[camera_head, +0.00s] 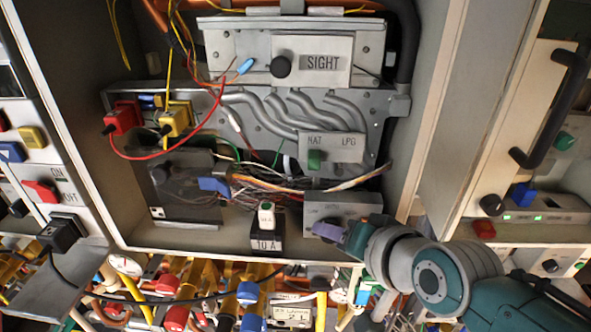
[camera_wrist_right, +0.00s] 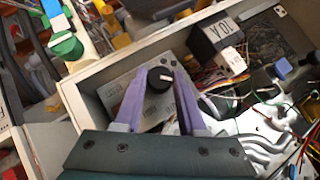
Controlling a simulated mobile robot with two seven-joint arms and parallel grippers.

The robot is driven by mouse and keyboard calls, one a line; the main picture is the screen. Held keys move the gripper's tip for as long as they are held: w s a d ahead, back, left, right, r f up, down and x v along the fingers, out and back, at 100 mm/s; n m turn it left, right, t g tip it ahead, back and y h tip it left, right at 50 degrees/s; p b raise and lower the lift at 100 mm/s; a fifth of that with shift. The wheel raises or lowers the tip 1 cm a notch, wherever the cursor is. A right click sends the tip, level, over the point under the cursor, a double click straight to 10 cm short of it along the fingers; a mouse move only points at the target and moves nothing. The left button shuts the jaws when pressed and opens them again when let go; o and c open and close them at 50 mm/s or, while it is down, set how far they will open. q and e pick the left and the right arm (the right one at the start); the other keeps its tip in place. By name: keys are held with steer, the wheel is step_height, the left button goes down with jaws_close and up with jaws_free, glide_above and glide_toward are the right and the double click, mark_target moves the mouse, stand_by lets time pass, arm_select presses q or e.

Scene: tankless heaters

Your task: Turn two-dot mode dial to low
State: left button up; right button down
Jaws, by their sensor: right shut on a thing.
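The mode dial (camera_wrist_right: 160,79) is a round black knob with a white pointer mark that points right in the right wrist view. It sits on a grey plate (camera_wrist_right: 119,93), which also shows in the head view (camera_head: 344,206) with the word LOW at its left. My right gripper (camera_head: 334,231) has purple fingers, one on each side of the knob, and is shut on it. In the head view the gripper hides the knob. My left gripper is not in view.
Left of the plate stands a black 10 A block (camera_head: 266,240) with a white top. Loose wires (camera_head: 270,186) run just above. The cabinet's bottom edge (camera_head: 200,256) and right wall (camera_head: 425,110) are close by. A NAT/LPG panel (camera_head: 332,147) is higher up.

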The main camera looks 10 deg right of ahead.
stand_by(0.3)
steer(key=c, duration=0.8)
jaws_free()
steer(key=shift+o, duration=0.2)
steer(key=shift+s+r, duration=0.2)
steer(key=shift+s, duration=0.05)
steer(key=v, duration=0.9)
steer(key=shift+p, duration=0.45)
steer(key=shift+s+d+r, duration=0.1)
